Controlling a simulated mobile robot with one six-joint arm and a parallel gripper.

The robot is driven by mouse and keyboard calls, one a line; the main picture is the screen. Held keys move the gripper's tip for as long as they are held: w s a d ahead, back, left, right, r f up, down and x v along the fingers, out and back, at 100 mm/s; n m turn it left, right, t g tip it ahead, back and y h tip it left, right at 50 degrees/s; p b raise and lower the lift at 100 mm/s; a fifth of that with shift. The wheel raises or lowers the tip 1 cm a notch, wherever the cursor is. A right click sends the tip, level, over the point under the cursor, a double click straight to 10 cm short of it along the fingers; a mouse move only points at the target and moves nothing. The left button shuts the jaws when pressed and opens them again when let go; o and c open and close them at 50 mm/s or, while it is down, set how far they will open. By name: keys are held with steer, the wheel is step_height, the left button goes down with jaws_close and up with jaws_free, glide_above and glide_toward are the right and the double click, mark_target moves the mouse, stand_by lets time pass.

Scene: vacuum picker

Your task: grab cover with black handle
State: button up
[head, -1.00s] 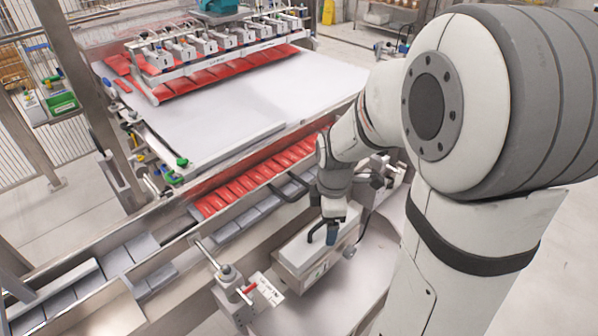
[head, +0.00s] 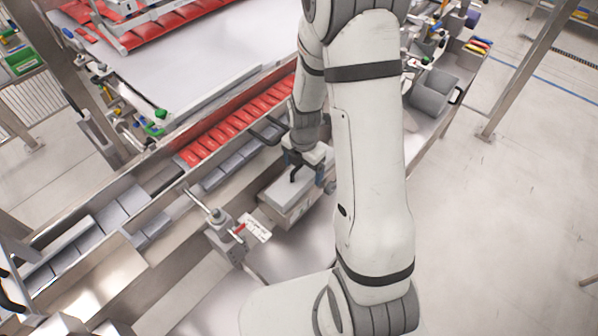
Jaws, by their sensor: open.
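My gripper (head: 304,174) points down, open, over a pale grey box-shaped unit (head: 286,200) in the middle of the head view. Its dark fingers are near the top of that unit, and I cannot tell whether they touch it. A black handle (head: 267,131) stands up from the metal channel just up and left of my gripper, apart from it. The cover under that handle is hard to make out, as the channel's parts overlap. My arm hides the area right of the gripper.
A row of red pouches (head: 240,118) lies along the channel, with grey compartments (head: 108,220) at lower left. A metal post with a clamp (head: 218,222) stands left of the grey unit. A grey bin (head: 433,94) sits at right. The floor at right is mostly clear.

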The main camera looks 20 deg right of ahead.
mark_target(303, 171)
steer(key=shift+w+f, duration=0.1)
steer(key=shift+f, duration=1.4)
steer(key=shift+c, duration=0.4)
steer(key=c, duration=1.2)
